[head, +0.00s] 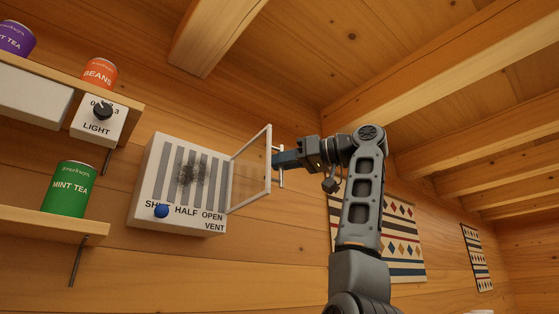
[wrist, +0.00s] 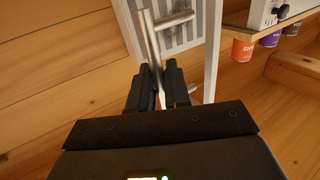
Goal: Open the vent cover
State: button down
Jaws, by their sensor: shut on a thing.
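The vent (head: 177,140) is a white wall box with grey slats and a dark smudge, labelled VENT. Its cover (head: 269,145) is a clear pane in a white frame, swung out from the box's right edge; its frame also shows in the wrist view (wrist: 212,50). My gripper (head: 278,160) is shut on the cover's bar handle (head: 282,178), on the pane's outer side. In the wrist view the handle (wrist: 150,35) runs between my fingers (wrist: 158,82). A blue knob (head: 161,211) sits by the SHUT label, partly covering it, left of HALF and OPEN.
Left of the vent, a shelf (head: 50,226) holds a green tea can (head: 75,188). Above it are a light switch (head: 98,120), an orange beans can (head: 99,74) and a purple can (head: 16,38). Patterned hangings (head: 405,240) are on the wall at right.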

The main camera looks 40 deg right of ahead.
dwell(0.3)
jog(key=c, duration=1.3)
grip_release()
jog(key=b+v, duration=0.2)
jog(key=v, duration=0.5)
jog(key=shift+s+d, duration=0.1)
jog(key=shift+s, duration=0.2)
